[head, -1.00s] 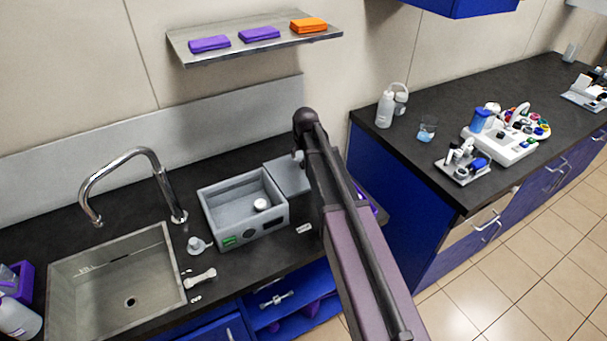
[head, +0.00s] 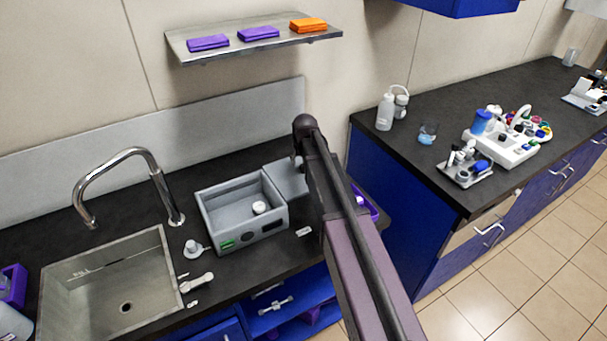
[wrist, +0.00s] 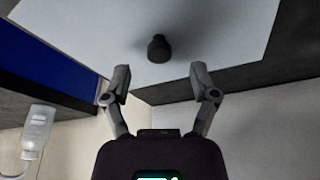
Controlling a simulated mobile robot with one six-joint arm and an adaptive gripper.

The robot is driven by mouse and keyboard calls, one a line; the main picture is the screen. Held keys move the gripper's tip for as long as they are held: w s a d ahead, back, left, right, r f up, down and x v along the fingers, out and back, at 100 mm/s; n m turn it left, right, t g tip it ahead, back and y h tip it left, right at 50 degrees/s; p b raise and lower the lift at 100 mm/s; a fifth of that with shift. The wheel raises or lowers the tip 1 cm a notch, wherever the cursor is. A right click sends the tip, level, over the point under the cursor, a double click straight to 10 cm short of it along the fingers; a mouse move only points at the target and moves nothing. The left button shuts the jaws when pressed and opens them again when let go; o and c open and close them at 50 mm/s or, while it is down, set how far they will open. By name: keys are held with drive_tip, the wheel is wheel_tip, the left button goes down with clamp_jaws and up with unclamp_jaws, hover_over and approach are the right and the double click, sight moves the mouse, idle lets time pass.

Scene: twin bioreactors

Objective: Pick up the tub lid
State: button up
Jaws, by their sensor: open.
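The tub lid (head: 286,180) is a flat grey plate lying on the dark counter, right of the grey tub (head: 222,232). My arm covers its right part in the head view. In the wrist view the lid (wrist: 205,30) fills the upper part, with its dark round knob (wrist: 158,48) near the middle. My gripper (wrist: 160,76) is open and empty. Its two fingers point toward the lid, one on either side of the knob's line, with the knob slightly beyond the tips. My gripper is hidden behind my arm in the head view.
The tub holds a small white round piece (head: 260,207). A sink (head: 100,280) with a tall tap (head: 165,190) is at left. A shelf (head: 255,47) with folded cloths hangs above. A bottle (head: 385,112) and lab devices stand on the right counter.

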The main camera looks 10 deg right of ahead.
drive_tip(key=shift+b+x, duration=1.75)
drive_tip(key=shift+x, duration=0.4)
drive_tip(key=shift+r, duration=0.1)
clamp_jaws()
